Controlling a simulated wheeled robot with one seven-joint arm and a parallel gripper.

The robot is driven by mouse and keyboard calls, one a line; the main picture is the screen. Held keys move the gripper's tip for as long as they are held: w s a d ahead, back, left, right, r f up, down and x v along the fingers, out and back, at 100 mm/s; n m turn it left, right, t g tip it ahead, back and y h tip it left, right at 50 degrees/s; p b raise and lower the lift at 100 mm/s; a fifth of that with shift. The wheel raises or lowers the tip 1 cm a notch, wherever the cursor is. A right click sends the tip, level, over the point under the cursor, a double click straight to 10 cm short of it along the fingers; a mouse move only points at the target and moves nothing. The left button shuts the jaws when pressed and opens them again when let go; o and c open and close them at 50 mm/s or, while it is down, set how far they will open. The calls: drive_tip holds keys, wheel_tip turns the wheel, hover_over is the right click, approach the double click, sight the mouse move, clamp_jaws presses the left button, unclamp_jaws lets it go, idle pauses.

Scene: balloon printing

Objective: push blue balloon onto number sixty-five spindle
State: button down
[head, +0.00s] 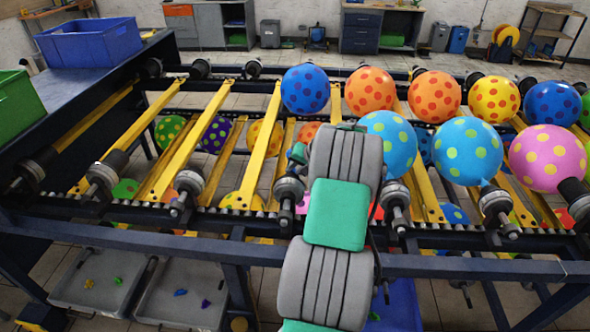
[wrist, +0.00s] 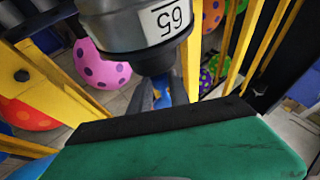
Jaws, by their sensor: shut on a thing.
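The number sixty-five spindle (wrist: 150,28) fills the top of the wrist view as a grey cylinder with a white label, its "65" upside down. Its dark end points down toward my gripper (wrist: 163,97). My gripper's grey fingers are shut on the small, limp blue balloon (wrist: 161,90), just below the spindle's dark end. The balloon is mostly hidden by the fingers and the green wrist housing. I cannot tell whether it touches the spindle or is around it. In the head view my arm covers the middle of the rack, and I cannot make out the fingers there.
Spindles such as this one (head: 103,178) line the rack's front rail (head: 150,232). Inflated balloons, including a blue one (head: 390,141), stand right of my arm. Yellow bars (head: 182,150) cross the rack. Blue (head: 95,43) and green (head: 15,107) crates sit at left. Grey trays (head: 85,278) lie below.

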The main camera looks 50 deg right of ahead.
drive_tip(key=shift+s+a, duration=0.3)
drive_tip(key=shift+a, duration=0.05)
idle(0.7)
drive_tip(key=c, duration=1.1)
unclamp_jaws()
drive_tip(key=shift+c, duration=0.2)
drive_tip(key=shift+r, duration=0.1)
drive_tip(key=p+v, duration=0.4)
drive_tip(key=v, duration=0.5)
